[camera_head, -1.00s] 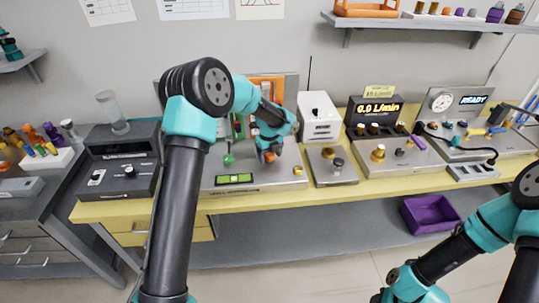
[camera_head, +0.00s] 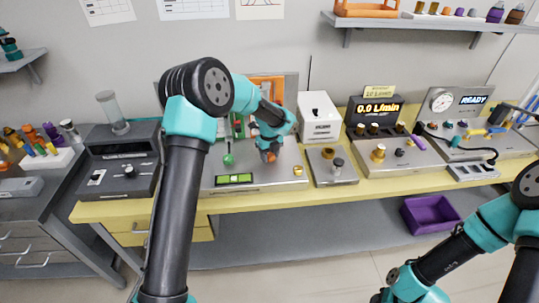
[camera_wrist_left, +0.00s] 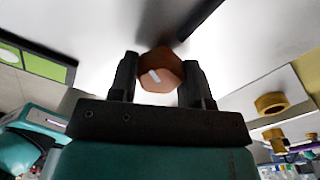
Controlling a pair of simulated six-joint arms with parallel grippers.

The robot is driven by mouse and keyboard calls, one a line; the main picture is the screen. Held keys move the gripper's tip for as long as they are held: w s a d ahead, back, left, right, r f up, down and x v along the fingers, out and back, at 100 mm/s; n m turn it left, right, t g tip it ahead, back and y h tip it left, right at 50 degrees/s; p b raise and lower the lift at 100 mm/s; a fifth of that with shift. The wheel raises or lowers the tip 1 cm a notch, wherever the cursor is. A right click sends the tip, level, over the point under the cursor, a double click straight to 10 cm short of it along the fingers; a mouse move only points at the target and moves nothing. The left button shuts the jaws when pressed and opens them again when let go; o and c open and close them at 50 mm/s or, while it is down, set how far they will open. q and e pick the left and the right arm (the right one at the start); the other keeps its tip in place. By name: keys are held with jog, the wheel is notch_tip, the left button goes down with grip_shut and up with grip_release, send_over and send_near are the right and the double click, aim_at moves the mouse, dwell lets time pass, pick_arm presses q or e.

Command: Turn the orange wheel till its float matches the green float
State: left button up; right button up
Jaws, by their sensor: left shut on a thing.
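The orange wheel (camera_wrist_left: 160,70) sits between the two fingers of my left gripper (camera_wrist_left: 158,80) in the left wrist view, with a white mark on its face. My left gripper (camera_head: 269,155) is shut on it, low on the front of the grey panel (camera_head: 215,182). A green float (camera_head: 228,159) shows left of the gripper. An orange part (camera_head: 268,86) shows at the top of the panel; my left arm hides much of that area, and I cannot make out the orange float.
A green level display (camera_head: 234,179) is on the panel, left of the gripper. A small brass knob (camera_head: 298,170) is to its right. A white box (camera_head: 319,118) and a display reading 0.0 L/min (camera_head: 378,108) stand further right. A purple bin (camera_head: 431,214) is below the bench.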

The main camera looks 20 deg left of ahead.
pick_arm(q)
jog(key=n, duration=0.4)
jog(key=shift+n, duration=0.3)
jog(key=n, duration=1)
jog(key=shift+n, duration=0.4)
jog(key=n, duration=0.5)
jog(key=o, duration=0.9)
